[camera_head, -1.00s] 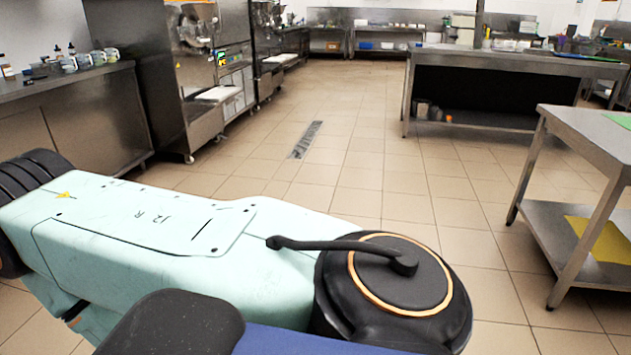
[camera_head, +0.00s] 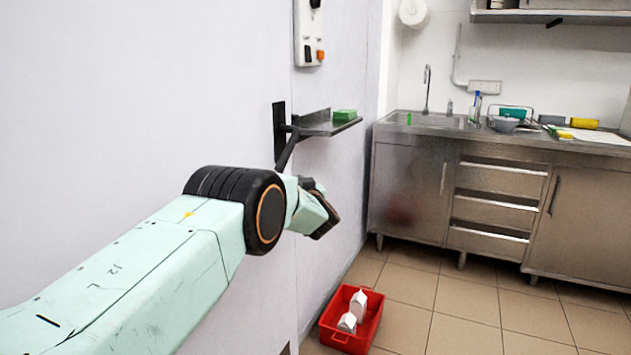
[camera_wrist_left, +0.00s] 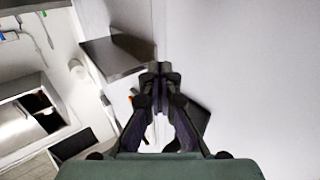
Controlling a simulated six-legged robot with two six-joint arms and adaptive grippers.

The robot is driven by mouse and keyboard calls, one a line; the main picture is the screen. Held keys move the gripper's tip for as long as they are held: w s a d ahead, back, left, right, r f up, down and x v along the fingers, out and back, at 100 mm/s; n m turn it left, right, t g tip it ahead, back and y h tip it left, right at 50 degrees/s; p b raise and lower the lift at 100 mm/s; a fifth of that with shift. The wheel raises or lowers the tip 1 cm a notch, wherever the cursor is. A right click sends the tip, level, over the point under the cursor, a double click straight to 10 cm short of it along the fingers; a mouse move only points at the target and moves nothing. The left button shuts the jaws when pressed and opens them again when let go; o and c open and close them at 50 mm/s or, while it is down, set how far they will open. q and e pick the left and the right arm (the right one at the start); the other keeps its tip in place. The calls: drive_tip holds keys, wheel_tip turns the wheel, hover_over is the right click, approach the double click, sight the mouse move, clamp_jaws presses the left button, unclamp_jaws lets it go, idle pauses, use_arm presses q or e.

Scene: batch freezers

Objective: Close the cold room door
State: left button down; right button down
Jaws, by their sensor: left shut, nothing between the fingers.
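A large pale panel (camera_head: 120,110), seemingly the cold room door, fills the left of the head view. A vertical seam separates it from the pale wall (camera_head: 340,60). A black plate with a slanting lever (camera_head: 279,135), which looks like the door handle, is near the seam. My left gripper (camera_head: 325,215) is beyond my black wrist joint, below the lever and partly hidden. In the left wrist view my gripper (camera_wrist_left: 160,75) is shut and empty, in front of the pale surface (camera_wrist_left: 260,80). I cannot tell whether it touches it, nor how far the door stands open.
A small metal shelf (camera_head: 330,126) with a green box (camera_head: 345,115) sticks out above my gripper. A control box (camera_head: 309,35) hangs higher. A red crate (camera_head: 340,335) with white cartons is on the floor. A steel sink counter (camera_head: 410,190) stands behind; tiled floor is free before it.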

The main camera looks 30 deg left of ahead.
use_arm(q)
drive_tip(key=d+p, duration=0.1)
drive_tip(key=d, duration=0.9)
wheel_tip(320, 180, down, 8)
drive_tip(key=s+d+m+h, duration=0.1)
drive_tip(key=s+d+h, duration=0.1)
drive_tip(key=h, duration=0.1)
drive_tip(key=s+d+f+m+g+h, duration=0.2)
drive_tip(key=s+f+h, duration=0.1)
drive_tip(key=s+f, duration=0.8)
drive_tip(key=s+d+f+m+g+h, duration=0.2)
drive_tip(key=s+f+g, duration=0.1)
drive_tip(key=s+f, duration=0.75)
drive_tip(key=s+d+f+m+g+h, duration=0.1)
drive_tip(key=s+f+g, duration=0.15)
drive_tip(key=s, duration=0.75)
drive_tip(key=s+d+f+m+g+h, duration=0.15)
drive_tip(key=s+f, duration=0.25)
drive_tip(key=s, duration=0.7)
drive_tip(key=s+r+g, duration=0.1)
drive_tip(key=s+g, duration=0.1)
drive_tip(key=s, duration=0.7)
drive_tip(key=s+d+r+g+h, duration=0.1)
drive_tip(key=s+r+g, duration=0.1)
drive_tip(key=s, duration=0.7)
drive_tip(key=shift+d+r+g, duration=0.2)
drive_tip(key=shift+d+g, duration=0.1)
drive_tip(key=shift+g, duration=0.2)
